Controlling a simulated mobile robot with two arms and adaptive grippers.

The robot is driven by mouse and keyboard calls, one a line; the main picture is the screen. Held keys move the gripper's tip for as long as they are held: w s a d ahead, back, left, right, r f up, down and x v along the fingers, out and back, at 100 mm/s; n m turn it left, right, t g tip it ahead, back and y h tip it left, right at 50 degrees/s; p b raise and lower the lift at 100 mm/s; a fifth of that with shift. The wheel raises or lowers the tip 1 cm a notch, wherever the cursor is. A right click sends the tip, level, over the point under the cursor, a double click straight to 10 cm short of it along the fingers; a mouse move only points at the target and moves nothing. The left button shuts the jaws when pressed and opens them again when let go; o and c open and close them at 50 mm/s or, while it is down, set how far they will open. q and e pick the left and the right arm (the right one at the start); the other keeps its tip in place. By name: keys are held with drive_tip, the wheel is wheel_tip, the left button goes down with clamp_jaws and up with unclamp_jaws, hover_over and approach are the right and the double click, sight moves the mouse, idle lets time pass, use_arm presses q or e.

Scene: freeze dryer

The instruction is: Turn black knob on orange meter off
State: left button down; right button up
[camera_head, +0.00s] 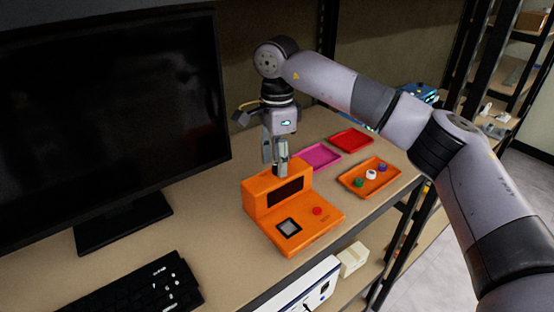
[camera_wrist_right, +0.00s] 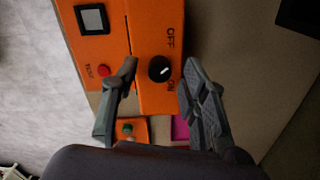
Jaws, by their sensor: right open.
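The orange meter (camera_head: 262,192) stands on the wooden bench, with a dark display, a small screen and a red button. Its black knob (camera_wrist_right: 160,68) shows on the orange face in the right wrist view, between printed OFF and ON labels. The knob's white mark points toward the ON side. My right gripper (camera_head: 278,165) points down over the top of the meter. In the right wrist view its open fingers (camera_wrist_right: 158,72) appear on either side of the knob, with gaps between. In the head view the knob is hidden behind the fingers. My left gripper is not in view.
A large monitor (camera_head: 110,120) and a black keyboard (camera_head: 140,290) are at the left. Behind the meter lie a magenta tray (camera_head: 316,157), a red tray (camera_head: 351,139) and an orange tray (camera_head: 350,180) with several small coloured pieces. The bench edge runs along the right.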

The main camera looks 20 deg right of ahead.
wheel_tip(320, 180, up, 12)
drive_tip(key=shift+f, duration=0.2)
idle(0.4)
